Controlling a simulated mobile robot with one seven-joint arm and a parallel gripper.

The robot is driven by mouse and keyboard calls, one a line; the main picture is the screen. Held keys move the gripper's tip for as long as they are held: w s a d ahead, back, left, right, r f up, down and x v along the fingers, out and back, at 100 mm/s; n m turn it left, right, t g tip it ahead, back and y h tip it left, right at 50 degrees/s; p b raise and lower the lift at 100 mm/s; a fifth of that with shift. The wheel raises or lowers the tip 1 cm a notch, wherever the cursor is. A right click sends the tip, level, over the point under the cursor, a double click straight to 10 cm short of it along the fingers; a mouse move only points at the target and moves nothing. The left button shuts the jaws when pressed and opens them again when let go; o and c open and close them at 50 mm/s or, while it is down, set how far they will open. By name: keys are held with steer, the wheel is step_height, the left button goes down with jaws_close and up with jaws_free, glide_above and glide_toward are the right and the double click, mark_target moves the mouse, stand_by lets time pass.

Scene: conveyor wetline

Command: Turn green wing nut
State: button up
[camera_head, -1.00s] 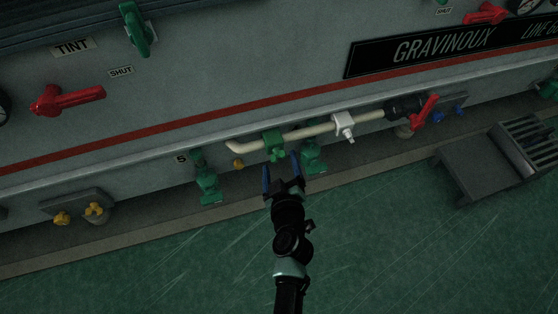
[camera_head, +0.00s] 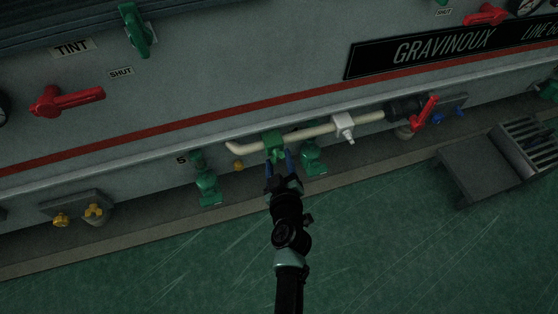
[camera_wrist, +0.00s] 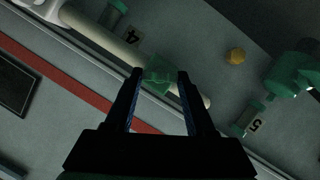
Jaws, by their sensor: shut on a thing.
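The green wing nut (camera_head: 276,154) is at the green fitting (camera_head: 272,138) on the cream pipe (camera_head: 310,132), low on the machine front. My gripper (camera_head: 278,161) reaches up to it from below, with its blue-lined fingers on either side. The fingers are shut on the wing nut and partly cover it in the head view. In the wrist view the green fitting (camera_wrist: 159,70) shows between the fingertips of my gripper (camera_wrist: 160,78), dim and in shadow. The wing nut's exact angle is hard to make out.
Green valves (camera_head: 207,184) and (camera_head: 313,158) stand close on both sides of my gripper. A white fitting (camera_head: 343,127) and a red lever (camera_head: 425,110) are farther right along the pipe. A grated metal step (camera_head: 480,172) stands at the right. The green floor in front is clear.

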jaws_close()
steer(key=shift+b, duration=0.3)
steer(key=shift+d+f+m+g+y+b, duration=0.15)
steer(key=shift+m+g+y+b, duration=0.15)
steer(key=shift+m+y+b, duration=0.7)
steer(key=m+y+b, duration=0.1)
steer(key=m, duration=0.1)
steer(key=m+y+b, duration=0.1)
steer(key=m, duration=0.1)
steer(key=shift+w+d+g, duration=0.1)
steer(key=shift+d+g, duration=0.05)
steer(key=shift+g, duration=0.15)
steer(key=m+y+b, duration=0.2)
steer(key=m, duration=0.1)
steer(key=shift+d+b, duration=0.15)
steer(key=shift+b, duration=0.15)
steer(key=shift+d+f+m+y+b, duration=0.1)
steer(key=shift+m+y+b, duration=0.8)
steer(key=shift+m, duration=0.7)
steer(key=o, duration=1.3)
jaws_free()
steer(key=shift+c, duration=0.2)
